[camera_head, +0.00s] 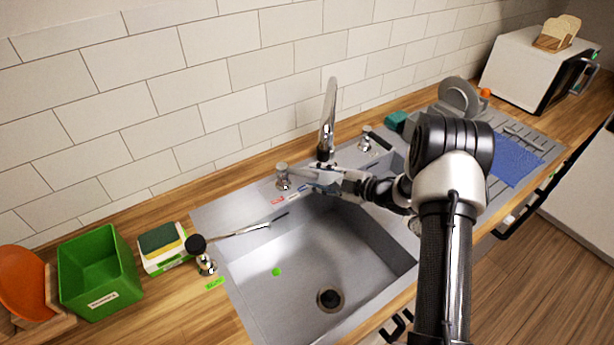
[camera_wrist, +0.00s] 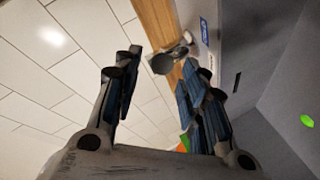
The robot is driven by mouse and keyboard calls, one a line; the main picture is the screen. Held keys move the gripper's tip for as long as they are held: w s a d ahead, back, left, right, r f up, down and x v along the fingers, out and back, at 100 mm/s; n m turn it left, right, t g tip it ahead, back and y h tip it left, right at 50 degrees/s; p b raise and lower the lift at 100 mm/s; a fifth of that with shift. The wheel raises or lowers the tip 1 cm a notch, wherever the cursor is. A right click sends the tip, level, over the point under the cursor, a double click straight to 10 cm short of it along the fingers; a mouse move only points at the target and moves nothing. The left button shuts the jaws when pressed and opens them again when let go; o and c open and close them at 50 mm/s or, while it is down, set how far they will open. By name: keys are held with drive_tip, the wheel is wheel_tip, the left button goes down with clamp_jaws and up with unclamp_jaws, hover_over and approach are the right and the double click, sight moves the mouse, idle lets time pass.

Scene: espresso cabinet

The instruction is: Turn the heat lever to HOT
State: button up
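The chrome tap handle (camera_head: 282,174) on the left of the faucet stands on the sink's back rim, beside small red (camera_head: 278,200) and blue (camera_head: 303,187) labels. I take it as the heat lever; its lever arm is not clear behind my gripper. My gripper (camera_head: 309,178) is just right of it, pointing left; touching or apart, I cannot tell. In the wrist view the fingers (camera_wrist: 158,98) are spread with a gap between them. A dark round piece (camera_wrist: 161,64) and chrome parts show beyond the gap, near a blue label (camera_wrist: 203,31). The label words are unreadable.
The tall faucet (camera_head: 328,120) stands close behind my gripper. A second handle (camera_head: 366,135) is to its right. The sink basin (camera_head: 320,250) lies open below. A black-knobbed dispenser (camera_head: 197,244), sponges (camera_head: 160,240) and a green bin (camera_head: 100,275) stand left.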

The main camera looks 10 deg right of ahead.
sight(307, 174)
drive_tip(key=x, duration=0.5)
drive_tip(key=shift+b, duration=0.3)
drive_tip(key=shift+d, duration=0.1)
clamp_jaws()
idle(0.4)
